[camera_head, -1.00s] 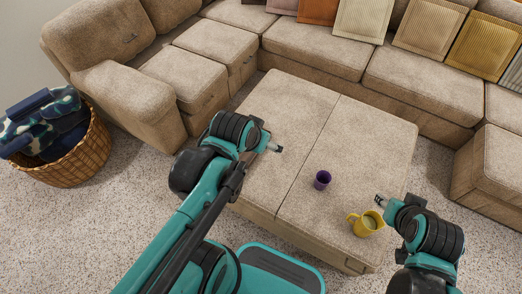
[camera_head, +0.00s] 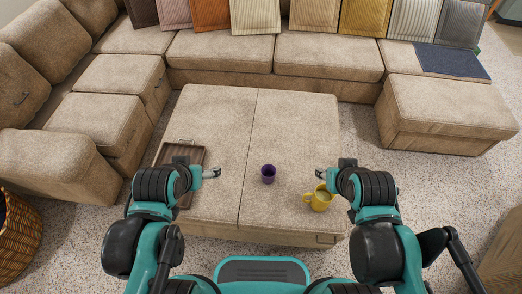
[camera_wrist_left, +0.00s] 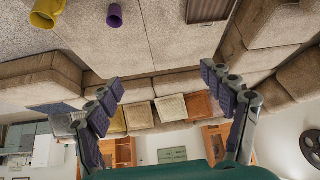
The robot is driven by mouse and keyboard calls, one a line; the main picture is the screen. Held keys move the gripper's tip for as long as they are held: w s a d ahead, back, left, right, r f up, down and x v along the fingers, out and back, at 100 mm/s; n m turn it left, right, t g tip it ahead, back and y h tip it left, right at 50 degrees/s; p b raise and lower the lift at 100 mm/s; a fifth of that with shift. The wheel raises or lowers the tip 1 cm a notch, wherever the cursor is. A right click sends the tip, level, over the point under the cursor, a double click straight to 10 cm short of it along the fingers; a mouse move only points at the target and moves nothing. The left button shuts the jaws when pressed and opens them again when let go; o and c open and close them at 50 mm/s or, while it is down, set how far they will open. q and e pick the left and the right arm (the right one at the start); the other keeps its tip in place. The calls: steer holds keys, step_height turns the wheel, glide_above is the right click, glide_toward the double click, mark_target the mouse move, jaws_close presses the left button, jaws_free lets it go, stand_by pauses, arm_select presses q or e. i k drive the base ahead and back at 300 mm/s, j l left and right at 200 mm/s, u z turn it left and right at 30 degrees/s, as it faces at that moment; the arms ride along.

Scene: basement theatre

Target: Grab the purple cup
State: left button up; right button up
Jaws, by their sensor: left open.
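The small purple cup (camera_head: 268,174) stands upright on the beige ottoman (camera_head: 215,118), near the middle. It also shows at the top of the left wrist view (camera_wrist_left: 114,16). My left gripper (camera_head: 214,173) is left of the cup, apart from it. In the left wrist view its fingers (camera_wrist_left: 166,92) are spread wide with nothing between them. My right gripper (camera_head: 320,174) is right of the cup, close to a yellow mug (camera_head: 320,198); its fingers are too small to tell open or shut.
A brown tray (camera_head: 162,154) lies on the ottoman's left side, partly behind my left arm. A sectional sofa (camera_head: 215,52) with several cushions wraps the left and back. A wicker basket (camera_head: 18,240) stands at the lower left. The ottoman around the cup is clear.

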mark_target(269, 171)
steer(key=l+z, duration=0.15)
steer(key=l, duration=0.5)
steer(key=l+z, duration=0.1)
steer(key=l, duration=0.5)
steer(key=i+l+z, duration=0.15)
steer(key=l, duration=0.45)
